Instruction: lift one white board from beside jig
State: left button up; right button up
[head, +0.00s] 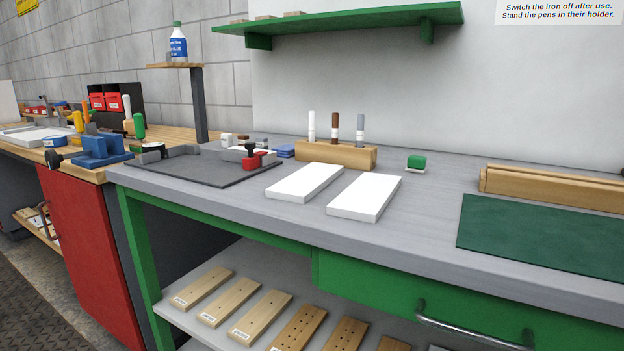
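Two white boards lie flat and apart on the grey top of the green-framed bench. The left white board (305,182) is nearer the jig, and the right white board (365,197) lies to its right. The jig (205,167) is a dark flat plate with grey stops along its edges. A red and black clamp (255,158) stands at its right side. No white board lies on the open middle of the plate. Neither of my grippers shows in the head view.
A wooden pen holder (336,154) with three pens stands behind the boards. A green eraser (416,163), a green mat (545,236) and a wooden rail (555,188) are to the right. A green shelf (340,22) hangs above. Bench room right of the boards is clear.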

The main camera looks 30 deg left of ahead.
aim_at(299, 187)
jog(key=i+j, duration=0.1)
jog(key=j, duration=0.45)
jog(key=i+j, duration=0.15)
jog(key=j, duration=0.45)
jog(key=i+j, duration=0.1)
jog(key=j, duration=0.45)
jog(key=i+j+z, duration=0.1)
jog(key=j, duration=0.5)
